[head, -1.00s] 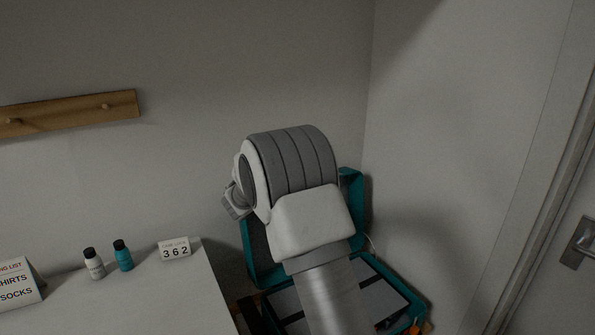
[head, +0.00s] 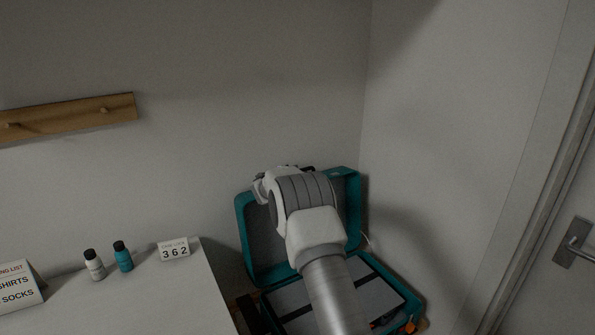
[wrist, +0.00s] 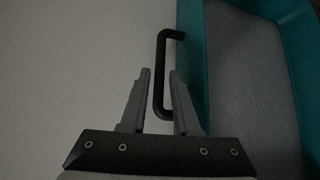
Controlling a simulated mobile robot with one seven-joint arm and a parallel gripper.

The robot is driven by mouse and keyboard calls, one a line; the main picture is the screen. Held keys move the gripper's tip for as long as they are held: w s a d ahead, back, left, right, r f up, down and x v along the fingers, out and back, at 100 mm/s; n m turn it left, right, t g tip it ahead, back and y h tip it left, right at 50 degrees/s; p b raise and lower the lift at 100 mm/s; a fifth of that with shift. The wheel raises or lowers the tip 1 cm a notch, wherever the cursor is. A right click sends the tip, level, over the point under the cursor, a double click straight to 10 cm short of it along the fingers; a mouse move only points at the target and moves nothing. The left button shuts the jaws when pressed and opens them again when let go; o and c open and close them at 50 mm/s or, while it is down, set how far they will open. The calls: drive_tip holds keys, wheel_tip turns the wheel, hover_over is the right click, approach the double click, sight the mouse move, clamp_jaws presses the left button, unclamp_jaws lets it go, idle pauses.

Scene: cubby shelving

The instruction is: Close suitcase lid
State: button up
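The teal suitcase (head: 244,222) stands open in the corner, its lid raised upright with grey lining showing. The lid's teal rim (wrist: 191,70) and grey lining fill the right of the wrist view. A black handle (wrist: 161,62) projects from the lid's outer side. My gripper (wrist: 160,74) is open, one finger on either side of the handle in the picture; I cannot tell whether the handle lies between them in depth, and no grip shows. In the head view my arm covers part of the lid and base, and the fingers are hidden.
A white table (head: 140,300) at left holds a white bottle (head: 95,266), a teal bottle (head: 123,257), a 362 number block (head: 174,250) and a list sign (head: 14,284). Walls stand close behind and right of the suitcase. A door handle (head: 572,243) is at far right.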

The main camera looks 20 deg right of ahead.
drive_tip(key=shift+x, duration=1.75)
clamp_jaws()
